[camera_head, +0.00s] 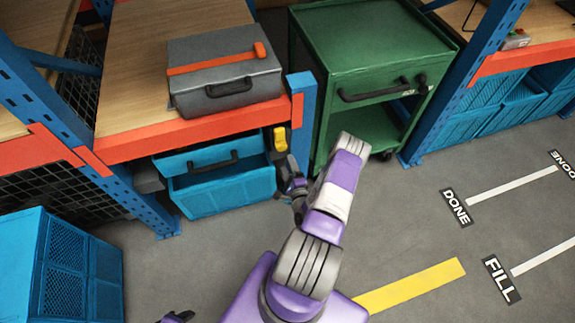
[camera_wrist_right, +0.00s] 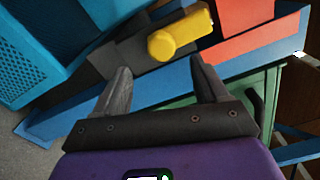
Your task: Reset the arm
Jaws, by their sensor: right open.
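My right arm reaches forward in the head view, with its dark gripper (camera_head: 291,178) near the blue shelf post. In the right wrist view the two grey fingers (camera_wrist_right: 163,78) are spread apart with nothing between them. A yellow part (camera_wrist_right: 180,36) on a dark mount lies just beyond the fingertips, apart from them. This yellow part also shows in the head view (camera_head: 279,139), beside the post. Only a dark bit of my left gripper (camera_head: 177,317) shows at the bottom edge, so its jaws cannot be judged.
A blue crate (camera_head: 225,192) sits below. A green cart (camera_head: 368,50) stands right of the post. Open floor lies to the right, with a yellow strip (camera_head: 410,287).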

